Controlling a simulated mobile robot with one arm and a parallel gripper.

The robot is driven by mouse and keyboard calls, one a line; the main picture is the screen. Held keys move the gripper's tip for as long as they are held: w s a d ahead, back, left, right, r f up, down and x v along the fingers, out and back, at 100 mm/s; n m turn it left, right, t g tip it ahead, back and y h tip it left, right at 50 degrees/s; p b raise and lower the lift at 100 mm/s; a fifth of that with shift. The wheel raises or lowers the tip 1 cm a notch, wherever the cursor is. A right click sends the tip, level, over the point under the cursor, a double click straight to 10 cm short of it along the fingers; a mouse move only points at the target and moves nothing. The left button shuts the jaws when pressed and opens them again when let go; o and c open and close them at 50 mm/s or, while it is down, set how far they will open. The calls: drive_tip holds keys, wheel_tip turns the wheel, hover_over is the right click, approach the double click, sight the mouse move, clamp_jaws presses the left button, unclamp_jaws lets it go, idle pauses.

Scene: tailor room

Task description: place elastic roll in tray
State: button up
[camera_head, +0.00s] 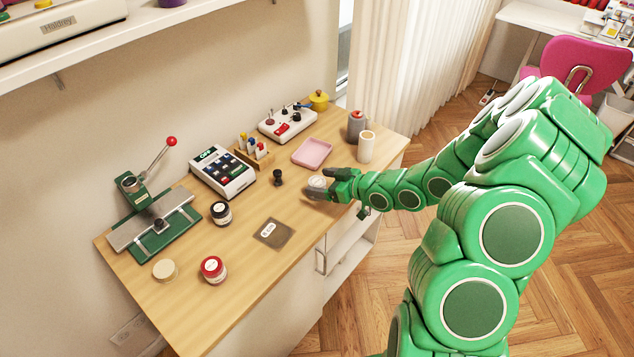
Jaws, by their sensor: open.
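A small white roll (316,182), which looks like the elastic roll, sits on the wooden table near its front edge. My gripper (320,183) reaches in from the right, low over the table. Its dark fingers are open, one on the far side of the white roll and one on the near side. I cannot tell whether they touch it. The fingers and hand hide part of the roll. The pink tray (312,153) lies flat and empty on the table, just behind my gripper.
A white cylinder (367,147) and a grey one (356,126) stand right of the tray. A black stamp (278,177) stands left of my gripper. A card reader (223,172), jars, a brown patch (273,233) and a green press (155,228) occupy the left side.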

sight(319, 180)
drive_tip(key=shift+v, duration=1.85)
drive_tip(key=shift+w+d+r, duration=0.1)
drive_tip(key=shift+w, duration=0.05)
drive_tip(key=shift+w+d+h, duration=0.25)
drive_tip(key=shift+d+h, duration=0.3)
drive_tip(key=shift+h, duration=0.25)
drive_tip(key=d+h, duration=0.1)
drive_tip(key=d+r+h, duration=0.1)
drive_tip(key=d, duration=0.1)
drive_tip(key=d+m+g+h, duration=0.1)
drive_tip(key=h, duration=0.1)
drive_tip(key=shift+d+r, duration=0.3)
drive_tip(key=shift+r, duration=0.1)
drive_tip(key=s+d+r+m+g+h, duration=0.45)
drive_tip(key=s+d+r+h, duration=0.25)
drive_tip(key=s+r, duration=0.4)
drive_tip(key=s+a+r+m+g, duration=0.1)
drive_tip(key=s+a+r, duration=0.1)
drive_tip(key=s, duration=0.7)
drive_tip(key=s+a+r+m+g+y, duration=0.1)
drive_tip(key=s+a+r+m+g, duration=0.1)
drive_tip(key=s, duration=0.7)
drive_tip(key=s+a+r+m+g, duration=0.1)
drive_tip(key=s+a+r, duration=0.3)
drive_tip(key=s, duration=0.6)
drive_tip(key=shift+a+r+m+g+y, duration=0.2)
drive_tip(key=shift+r+m+g+y, duration=0.15)
drive_tip(key=shift+r+m+y, duration=0.1)
